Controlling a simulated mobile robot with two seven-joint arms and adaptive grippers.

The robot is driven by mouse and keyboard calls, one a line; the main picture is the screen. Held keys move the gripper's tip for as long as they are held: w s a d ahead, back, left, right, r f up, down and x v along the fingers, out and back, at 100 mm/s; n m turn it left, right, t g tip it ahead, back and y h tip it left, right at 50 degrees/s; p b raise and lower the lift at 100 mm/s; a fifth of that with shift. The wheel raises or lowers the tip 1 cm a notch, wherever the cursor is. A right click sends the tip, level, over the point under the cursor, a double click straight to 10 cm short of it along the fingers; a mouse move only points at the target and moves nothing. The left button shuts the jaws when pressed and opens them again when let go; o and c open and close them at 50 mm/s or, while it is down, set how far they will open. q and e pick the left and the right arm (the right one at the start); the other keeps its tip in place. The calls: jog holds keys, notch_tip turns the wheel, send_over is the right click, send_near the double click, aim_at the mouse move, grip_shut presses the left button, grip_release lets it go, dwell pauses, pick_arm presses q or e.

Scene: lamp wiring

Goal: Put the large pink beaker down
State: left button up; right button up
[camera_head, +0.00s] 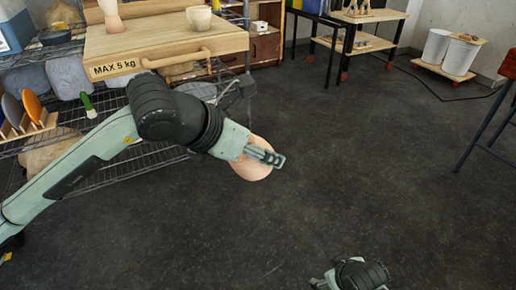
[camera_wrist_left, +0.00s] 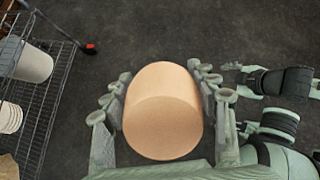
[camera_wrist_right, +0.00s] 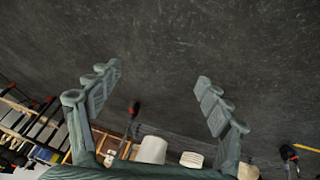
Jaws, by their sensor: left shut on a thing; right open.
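The large pink beaker (camera_wrist_left: 163,112) is between the fingers of my left gripper (camera_wrist_left: 163,88) in the left wrist view. The gripper is shut on it. In the head view the beaker (camera_head: 252,165) shows partly behind my left gripper (camera_head: 265,155), held in the air over the dark floor, in front of the wire rack. My right gripper (camera_wrist_right: 160,85) is open and empty in the right wrist view, with floor between its fingers. In the head view only part of my right arm shows at the bottom edge.
A wooden board marked MAX 5 kg (camera_head: 165,45) tops the wire rack (camera_head: 135,155) and bears a pink vessel (camera_head: 112,14) and a pale cup (camera_head: 197,18). White bins (camera_head: 459,55) stand on a low trolley at the back right. The middle floor is clear.

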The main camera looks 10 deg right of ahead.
pick_arm(q)
jog(key=w+a+r+n+t+y, duration=0.1)
jog(key=w+a+r+n+y, duration=0.1)
jog(key=a, duration=0.7)
jog(key=w+a+r+n+t+y, duration=0.1)
jog(key=w+a+r+n+y, duration=0.1)
jog(key=a+n, duration=0.3)
jog(key=w+a+r+n+t+y, duration=0.2)
jog(key=a+r+n+y, duration=0.1)
jog(key=a, duration=1)
jog(key=shift+a+r+n, duration=0.4)
jog(key=shift+r+n, duration=0.2)
jog(key=shift+r, duration=0.25)
pick_arm(e)
jog(key=s+f, duration=0.1)
jog(key=s+f+g, duration=0.1)
jog(key=s, duration=0.1)
jog(key=s+f+g, duration=0.1)
jog(key=shift+s+d+f+m, duration=0.15)
jog(key=shift+s+d+m, duration=0.1)
jog(key=shift+s+m, duration=0.15)
pick_arm(q)
jog(key=shift+d, duration=0.1)
